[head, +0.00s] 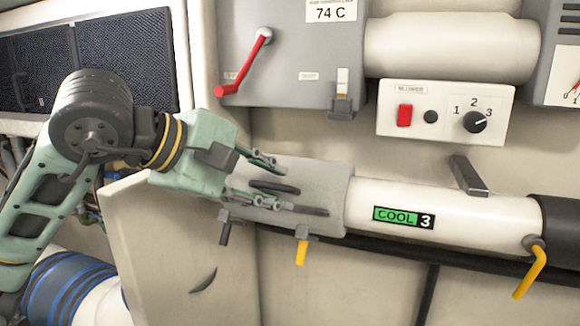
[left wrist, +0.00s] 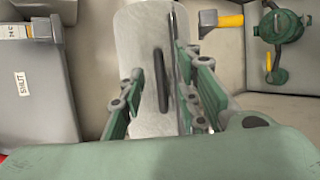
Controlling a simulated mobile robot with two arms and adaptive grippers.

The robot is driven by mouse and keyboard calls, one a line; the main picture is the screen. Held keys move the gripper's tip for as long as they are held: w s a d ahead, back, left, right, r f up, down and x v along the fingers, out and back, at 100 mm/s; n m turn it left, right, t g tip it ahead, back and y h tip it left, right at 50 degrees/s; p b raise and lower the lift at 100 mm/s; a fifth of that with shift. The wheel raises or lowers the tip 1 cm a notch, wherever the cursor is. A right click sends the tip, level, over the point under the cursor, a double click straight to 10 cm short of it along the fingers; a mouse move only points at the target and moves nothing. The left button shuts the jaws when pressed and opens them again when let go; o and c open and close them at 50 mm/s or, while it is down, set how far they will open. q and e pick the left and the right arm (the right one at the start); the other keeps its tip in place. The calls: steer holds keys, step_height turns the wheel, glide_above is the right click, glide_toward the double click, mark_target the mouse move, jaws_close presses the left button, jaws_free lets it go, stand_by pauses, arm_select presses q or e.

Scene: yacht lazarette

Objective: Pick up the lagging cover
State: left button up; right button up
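The lagging cover (head: 325,183) is a light grey curved shell with a black bar handle (head: 274,187), resting around the left part of the white pipe. In the left wrist view the cover (left wrist: 140,45) stands upright in the middle, with its handle (left wrist: 161,80) between my fingers. My left gripper (head: 292,190) is open, its green fingers on either side of the handle. In the left wrist view (left wrist: 164,75) a gap shows between each finger and the handle. Part of the cover is hidden behind the gripper. My right gripper is not in view.
The white pipe (head: 455,208) carries a "COOL 3" label. Yellow levers (head: 301,252) (head: 530,272) hang below it. A grey box with a red lever (head: 243,65) and a switch panel (head: 445,112) are above. A pale panel (head: 165,240) stands below my left wrist.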

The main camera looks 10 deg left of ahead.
arm_select(q)
jaws_close()
stand_by(0.3)
steer(key=shift+w, duration=0.1)
stand_by(0.5)
